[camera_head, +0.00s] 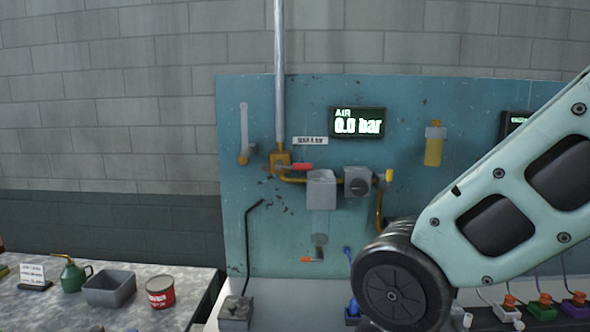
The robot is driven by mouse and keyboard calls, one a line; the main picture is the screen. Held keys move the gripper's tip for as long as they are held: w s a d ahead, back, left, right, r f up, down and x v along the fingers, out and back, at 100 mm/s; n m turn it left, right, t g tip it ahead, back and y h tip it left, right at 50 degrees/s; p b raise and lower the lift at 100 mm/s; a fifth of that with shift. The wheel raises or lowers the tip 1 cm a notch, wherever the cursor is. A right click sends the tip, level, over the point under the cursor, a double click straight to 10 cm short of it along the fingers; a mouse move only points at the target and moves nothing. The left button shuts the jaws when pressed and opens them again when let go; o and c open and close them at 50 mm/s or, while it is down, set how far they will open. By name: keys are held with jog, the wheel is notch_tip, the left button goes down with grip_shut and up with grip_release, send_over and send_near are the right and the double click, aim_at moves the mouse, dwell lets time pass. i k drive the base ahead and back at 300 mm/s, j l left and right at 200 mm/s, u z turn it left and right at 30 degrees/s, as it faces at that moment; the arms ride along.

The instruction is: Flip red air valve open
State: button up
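A red valve handle (302,166) lies about level on the teal panel. It points right from a yellow-brass fitting (280,160) at the foot of a grey vertical pipe (279,70). A small white label (310,141) sits above it, too small to read surely. The display (358,122) at its upper right reads "AIR 0.0 bar". A second small orange-red handle (312,260) shows lower on the panel. My gripper is not in view. Only my pale green arm link and its black joint show at the right, apart from the red handle in the picture.
Grey boxes (321,189) and a grey regulator with a knob (358,182) sit just right of the handle. A black bent rod (247,240) rises from a block at lower left. A side table (130,318) holds an oil can (72,276), grey bin (110,289) and red tin (160,293).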

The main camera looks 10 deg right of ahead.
aim_at(278, 165)
jog(key=i+j, duration=0.15)
jog(key=j, duration=0.25)
jog(key=i+j, duration=0.15)
jog(key=j, duration=0.25)
jog(key=i+j, duration=0.2)
jog(key=j, duration=0.15)
